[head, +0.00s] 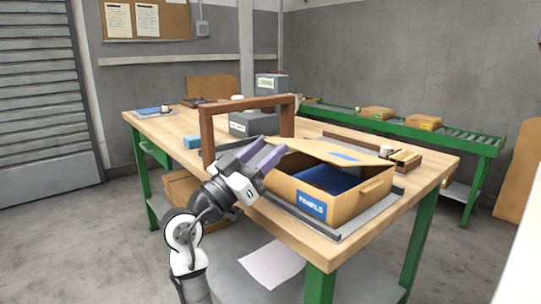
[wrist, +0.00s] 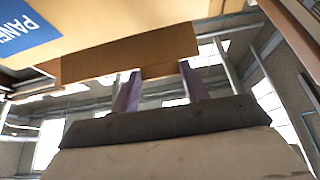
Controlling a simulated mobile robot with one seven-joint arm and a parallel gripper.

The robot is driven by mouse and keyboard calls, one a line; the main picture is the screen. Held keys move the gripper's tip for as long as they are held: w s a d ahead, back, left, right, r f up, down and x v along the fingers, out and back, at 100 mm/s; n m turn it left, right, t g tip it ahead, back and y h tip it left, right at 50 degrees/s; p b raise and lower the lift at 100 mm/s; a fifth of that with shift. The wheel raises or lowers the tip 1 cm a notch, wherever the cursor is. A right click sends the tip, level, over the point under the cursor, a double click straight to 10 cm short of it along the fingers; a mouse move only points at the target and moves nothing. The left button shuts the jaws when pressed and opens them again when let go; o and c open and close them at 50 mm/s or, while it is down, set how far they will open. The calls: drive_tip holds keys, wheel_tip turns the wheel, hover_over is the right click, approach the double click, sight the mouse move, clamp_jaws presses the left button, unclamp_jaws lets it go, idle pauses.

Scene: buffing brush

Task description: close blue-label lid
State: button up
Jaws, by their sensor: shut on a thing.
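The cardboard box (head: 345,205) with a blue PANELS label (head: 311,204) sits near the table's front right edge; the label also shows in the wrist view (wrist: 25,28). Its lid (head: 318,150), with a blue strip on it, stands partly open at the back and left of the box. Blue contents (head: 330,180) show inside. My gripper (head: 272,158), with purple fingers, is at the box's left side, shut on the lid. In the wrist view, a brown cardboard edge (wrist: 130,53) covers the fingertips, so the exact contact is hidden.
A brown wooden frame (head: 206,132) stands upright just behind my gripper. A grey bin (head: 252,123) is behind it. Small items lie right of the box on the wooden table (head: 400,205). A green roller conveyor (head: 465,137) with cartons runs along the back wall.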

drive_tip(key=shift+s+f+b, duration=0.1)
drive_tip(key=shift+f+b, duration=1.2)
drive_tip(key=shift+f, duration=0.3)
drive_tip(key=o, duration=1.4)
drive_tip(key=shift+a, duration=0.1)
drive_tip(key=v, duration=0.7)
drive_tip(key=shift+s+a, duration=0.15)
drive_tip(key=shift+f, duration=0.1)
